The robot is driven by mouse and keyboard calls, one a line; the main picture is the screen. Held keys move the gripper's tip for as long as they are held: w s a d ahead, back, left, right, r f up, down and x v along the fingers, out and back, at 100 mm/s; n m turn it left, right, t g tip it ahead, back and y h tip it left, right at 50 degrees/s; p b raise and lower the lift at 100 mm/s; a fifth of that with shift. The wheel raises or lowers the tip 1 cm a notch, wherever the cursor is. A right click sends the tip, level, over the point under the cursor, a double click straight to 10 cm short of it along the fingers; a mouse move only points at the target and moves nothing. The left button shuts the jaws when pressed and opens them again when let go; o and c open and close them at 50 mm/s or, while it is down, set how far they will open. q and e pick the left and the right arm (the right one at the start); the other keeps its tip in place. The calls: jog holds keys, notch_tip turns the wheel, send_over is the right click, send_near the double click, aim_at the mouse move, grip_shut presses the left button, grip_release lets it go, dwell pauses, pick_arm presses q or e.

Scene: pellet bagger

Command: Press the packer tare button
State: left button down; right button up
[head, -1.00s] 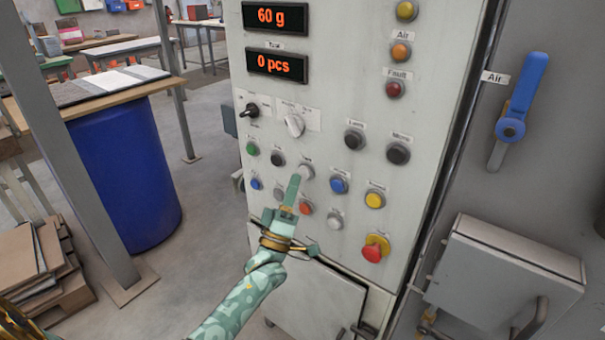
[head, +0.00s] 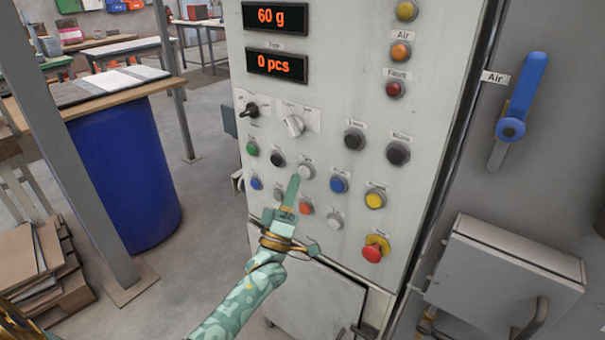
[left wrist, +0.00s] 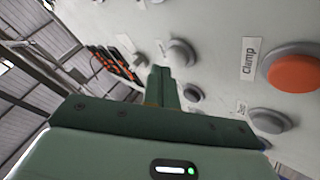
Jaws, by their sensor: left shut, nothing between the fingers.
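The control panel (head: 340,60) of the packer carries several round buttons. I cannot read a tare label on any of them. A pale grey-white button (head: 305,171) with a small unreadable label above it sits near the middle. My left gripper (head: 293,180) is shut and empty, its fingertips just below and left of that button. Whether they touch it I cannot tell. In the left wrist view, the shut fingers (left wrist: 162,85) point toward the panel beside a grey button (left wrist: 180,52). My right gripper is not in view.
Close around are a black button (head: 277,158), a blue button (head: 339,184) and an orange button (head: 305,208), labelled "Clamp" in the left wrist view (left wrist: 295,70). A red emergency-type knob (head: 373,252) is lower right. Displays read 60 g (head: 275,16) and 0 pcs (head: 276,64).

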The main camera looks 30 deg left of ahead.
pick_arm(q)
jog(key=shift+w, duration=0.15)
jog(key=shift+w, duration=0.35)
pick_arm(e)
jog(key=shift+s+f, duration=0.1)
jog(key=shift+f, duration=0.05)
pick_arm(q)
jog(key=shift+w+d+b, duration=0.1)
jog(key=shift+w+b, duration=0.15)
jog(key=shift+b, duration=0.05)
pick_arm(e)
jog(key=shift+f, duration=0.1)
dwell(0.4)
pick_arm(q)
jog(key=shift+s+p, duration=0.5)
jog(key=shift+s, duration=0.25)
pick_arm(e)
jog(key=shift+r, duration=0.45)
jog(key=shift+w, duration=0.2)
